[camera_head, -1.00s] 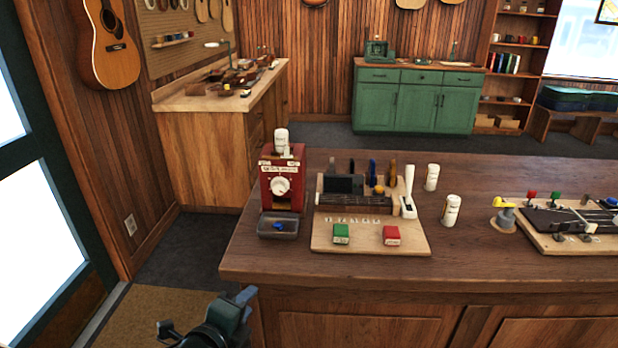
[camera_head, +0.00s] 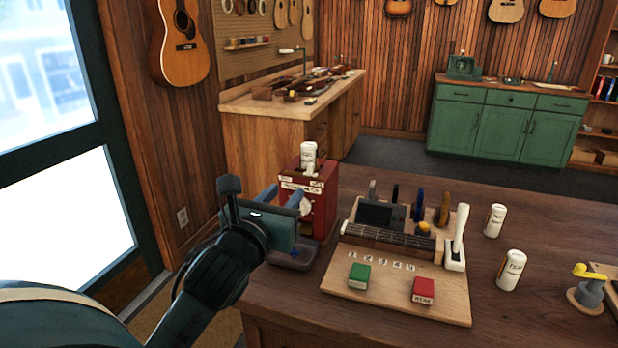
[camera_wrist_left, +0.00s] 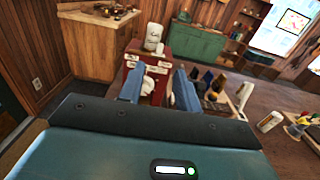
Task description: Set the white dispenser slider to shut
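The red dispenser (camera_head: 323,207) stands at the left end of the wooden counter, with white labels on its upper front and a round white knob (camera_head: 306,208) on its face. A white cylinder (camera_head: 309,157) stands upright on top. I cannot tell for certain which white part is the slider, or how it is set. My left gripper (camera_head: 282,195) is in front of the dispenser and partly hides it. In the left wrist view its blue fingers (camera_wrist_left: 159,88) are apart, with the dispenser and knob (camera_wrist_left: 148,86) beyond them; contact is unclear. My right gripper is out of view.
A dark tray (camera_head: 293,262) sits below the dispenser's front. To its right a wooden board (camera_head: 390,288) carries a fretboard piece, a white lever (camera_head: 459,235), a green block (camera_head: 359,275) and a red block (camera_head: 423,290). Two white cans (camera_head: 510,270) stand farther right.

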